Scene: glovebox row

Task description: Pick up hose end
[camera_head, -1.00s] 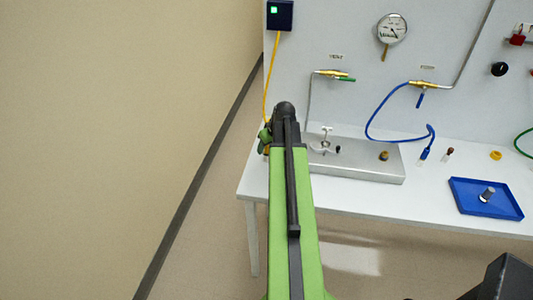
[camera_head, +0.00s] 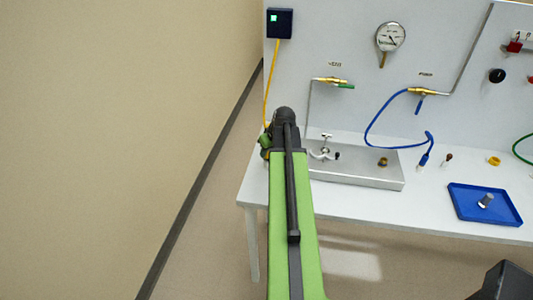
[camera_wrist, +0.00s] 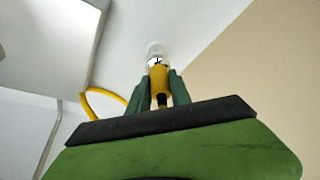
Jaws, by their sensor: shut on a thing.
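In the wrist view a yellow hose end (camera_wrist: 158,76) with a clear, pale tip sits between the two green fingers of my gripper (camera_wrist: 161,84). The fingers are shut on it, and its tip points away from the wrist. A yellow hose (camera_wrist: 103,92) loops out to the left of the fingers. In the head view my gripper (camera_head: 265,141) is mostly hidden behind my arm, at the left end of the bench. The yellow line (camera_head: 269,82) runs down from a dark box to near the gripper.
The dark box (camera_head: 279,23) with a green light is on the panel. A metal plate with fittings (camera_head: 355,175) lies on the white bench (camera_head: 400,205). A blue hose (camera_head: 374,122) hangs from the panel to the bench. A blue tray (camera_head: 470,208) is at right. Floor at left is clear.

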